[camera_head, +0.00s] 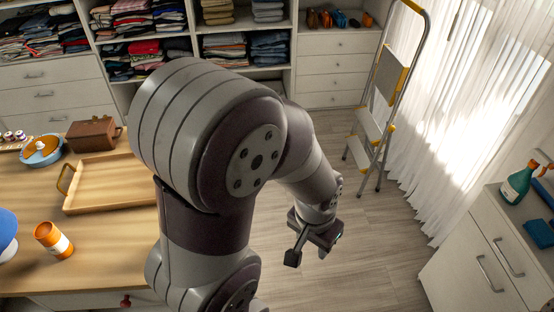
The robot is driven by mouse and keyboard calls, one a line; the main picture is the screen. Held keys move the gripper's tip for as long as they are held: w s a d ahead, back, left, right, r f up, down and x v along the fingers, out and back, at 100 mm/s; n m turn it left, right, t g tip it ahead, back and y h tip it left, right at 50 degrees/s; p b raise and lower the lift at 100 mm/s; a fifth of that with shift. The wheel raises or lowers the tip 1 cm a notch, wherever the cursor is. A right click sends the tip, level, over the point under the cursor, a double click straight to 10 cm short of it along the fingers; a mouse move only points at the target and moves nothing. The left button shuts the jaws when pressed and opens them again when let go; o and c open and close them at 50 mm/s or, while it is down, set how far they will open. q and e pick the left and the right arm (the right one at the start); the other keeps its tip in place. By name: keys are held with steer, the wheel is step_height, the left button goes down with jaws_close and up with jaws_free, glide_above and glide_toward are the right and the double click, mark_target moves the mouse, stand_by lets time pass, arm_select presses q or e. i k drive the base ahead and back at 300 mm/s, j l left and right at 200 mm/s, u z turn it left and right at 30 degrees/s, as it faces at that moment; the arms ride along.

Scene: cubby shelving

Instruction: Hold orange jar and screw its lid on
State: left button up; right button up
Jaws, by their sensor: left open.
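The orange jar (54,240) with a pale label stands, looking tilted in this view, on the wooden table near its left front part. My left gripper (308,253) is open and empty, over the floor to the right of the table and well away from the jar. My left arm fills the middle of the view and hides the table's right part. My right gripper is not in view.
A stepladder (375,110) stands behind. A white cabinet (480,262) with a spray bottle (518,183) is at right.

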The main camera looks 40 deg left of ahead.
mark_target(46, 232)
steer(key=i+u, duration=0.4)
steer(key=i+l+u, duration=0.6)
steer(key=i+u, duration=0.3)
steer(key=u, duration=0.3)
steer(key=i+u, duration=0.15)
steer(key=u, duration=0.25)
steer(key=i+u, duration=0.1)
steer(key=u, duration=0.35)
steer(key=i+l+u, duration=0.1)
steer(key=u, duration=0.35)
steer(key=i+l+u, duration=0.1)
steer(key=u, duration=0.3)
steer(key=l+u, duration=0.25)
steer(key=u, duration=0.2)
steer(key=i+l+u, duration=0.1)
steer(key=l+u, duration=0.15)
steer(key=u, duration=0.2)
steer(key=i+l+u, duration=0.15)
steer(key=u, duration=0.25)
steer(key=i+l+u, duration=0.15)
steer(key=u, duration=0.2)
steer(key=l, duration=0.1)
